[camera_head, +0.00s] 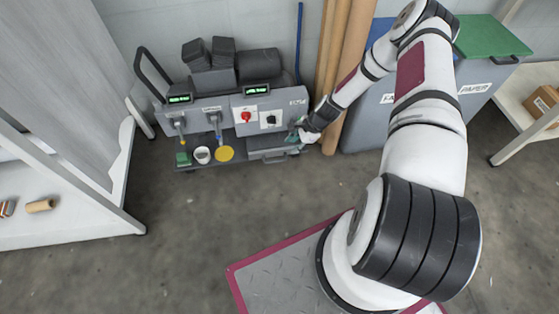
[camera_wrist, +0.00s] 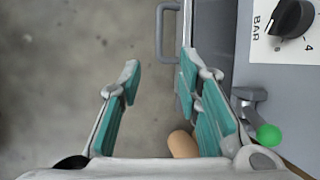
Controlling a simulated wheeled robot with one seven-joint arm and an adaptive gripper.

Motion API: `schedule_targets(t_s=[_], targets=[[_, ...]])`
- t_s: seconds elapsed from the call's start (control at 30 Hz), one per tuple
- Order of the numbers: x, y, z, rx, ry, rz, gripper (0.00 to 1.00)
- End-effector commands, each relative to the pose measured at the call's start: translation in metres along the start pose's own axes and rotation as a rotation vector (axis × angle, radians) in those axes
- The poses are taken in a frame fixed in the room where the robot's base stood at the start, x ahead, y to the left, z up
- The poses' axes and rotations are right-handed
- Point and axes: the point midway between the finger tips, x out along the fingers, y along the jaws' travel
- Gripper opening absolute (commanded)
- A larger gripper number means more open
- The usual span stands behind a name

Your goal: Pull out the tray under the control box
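The grey control box (camera_head: 270,112) has a red switch and a black knob on its front. Part of it, with a knob marked BAR, shows in the wrist view (camera_wrist: 275,70). Under the box sits the grey tray (camera_head: 268,153), low and close beneath it. A grey U-shaped handle (camera_wrist: 161,35) sticks out from the front edge there in the wrist view. My gripper (camera_head: 300,136) is at the box's lower right corner in the head view. In the wrist view my gripper (camera_wrist: 160,68) is open, its teal-padded fingers apart and empty. The handle lies beyond the fingertips, not between the pads.
A lever with a green ball (camera_wrist: 268,135) stands close beside the right finger. A tan rounded end (camera_wrist: 183,145) shows between the finger bases. The floor in front is clear.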

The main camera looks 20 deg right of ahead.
Motion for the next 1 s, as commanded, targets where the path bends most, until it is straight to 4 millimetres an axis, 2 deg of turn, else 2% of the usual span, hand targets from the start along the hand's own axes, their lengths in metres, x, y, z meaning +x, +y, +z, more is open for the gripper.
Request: schedule_targets(t_s=[0.6, 0.8, 1.0], targets=[[0.111, 0.002, 0.000, -0.005, 0.000, 0.003, 0.31], [0.128, 0.001, 0.001, -0.004, 0.000, 0.003, 0.31], [0.132, 0.001, 0.001, -0.004, 0.000, 0.002, 0.31]])
